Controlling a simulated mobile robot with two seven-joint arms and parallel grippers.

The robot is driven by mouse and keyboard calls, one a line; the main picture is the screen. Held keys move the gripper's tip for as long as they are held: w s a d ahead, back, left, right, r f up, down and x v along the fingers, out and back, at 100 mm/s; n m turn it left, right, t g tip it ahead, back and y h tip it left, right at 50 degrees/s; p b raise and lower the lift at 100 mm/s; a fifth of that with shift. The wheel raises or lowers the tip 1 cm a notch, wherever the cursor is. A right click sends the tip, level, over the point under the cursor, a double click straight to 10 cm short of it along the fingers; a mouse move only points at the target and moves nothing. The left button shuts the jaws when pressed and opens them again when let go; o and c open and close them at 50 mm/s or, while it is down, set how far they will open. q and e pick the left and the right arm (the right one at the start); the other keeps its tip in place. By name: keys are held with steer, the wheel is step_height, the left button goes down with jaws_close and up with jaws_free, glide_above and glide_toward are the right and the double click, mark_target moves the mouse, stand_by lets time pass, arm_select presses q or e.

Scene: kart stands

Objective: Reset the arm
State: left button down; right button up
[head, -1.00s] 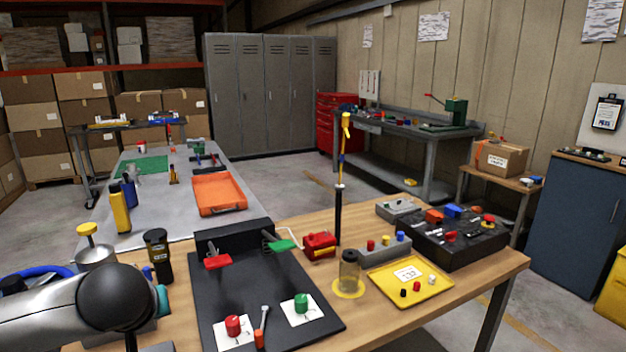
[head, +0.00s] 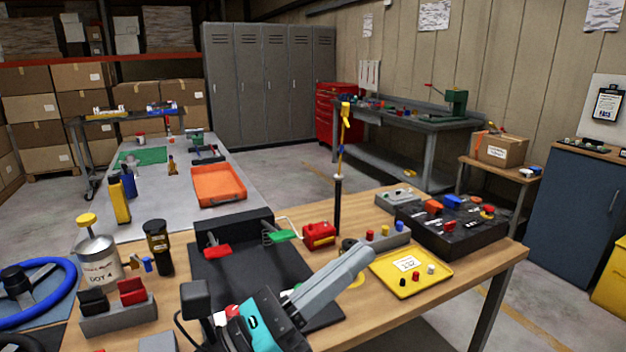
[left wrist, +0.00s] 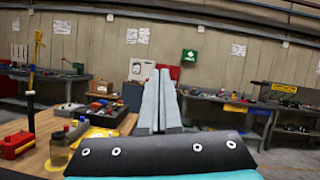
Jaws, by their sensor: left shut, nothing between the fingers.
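My left gripper (head: 362,254) reaches in from the bottom of the head view, its long grey fingers angled up and right over the wooden table (head: 440,302). In the left wrist view its fingers (left wrist: 158,78) lie together, shut and empty. They are above the table surface, near the yellow tray (head: 441,277). My right gripper is not in view.
A thin upright black post (head: 338,215) stands behind the gripper. A black control box (head: 470,243), red box (head: 319,236) and grey button block (head: 386,240) lie near the tray. At the left are a DOT 4 can (head: 99,262) and blue steering wheel (head: 62,294).

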arm_select(q)
steer(key=w+a+f+n+t+y, duration=0.1)
steer(key=w+a+n+t+y, duration=0.2)
steer(key=a+n+t+y, duration=0.55)
steer(key=w+a+f+n+t+y, duration=0.1)
steer(key=w+a+f+n+y, duration=0.3)
steer(key=n, duration=0.9)
steer(key=s+a+f+n+g+y, duration=0.3)
steer(key=a+f+n+g+y, duration=0.1)
steer(key=f+n, duration=0.35)
steer(key=s+a+f+n+g+y, duration=0.2)
steer(key=a+f+n+g+y, duration=0.25)
steer(key=f+n, duration=0.35)
steer(key=s+d+f+n+g+h, duration=0.15)
steer(key=s+f+n+g, duration=0.45)
steer(key=s+f+g, duration=0.7)
steer(key=s+f+t, duration=0.1)
steer(key=s+f, duration=0.2)
steer(key=f, duration=0.9)
steer(key=s+f+t, duration=0.1)
steer(key=s+f, duration=0.2)
steer(key=f, duration=0.8)
steer(key=s+a+f, duration=0.3)
steer(key=s+f, duration=1)
steer(key=s, duration=0.2)
steer(key=shift+s+f+g, duration=0.15)
steer(key=shift+f+g, duration=0.1)
steer(key=shift+g, duration=0.15)
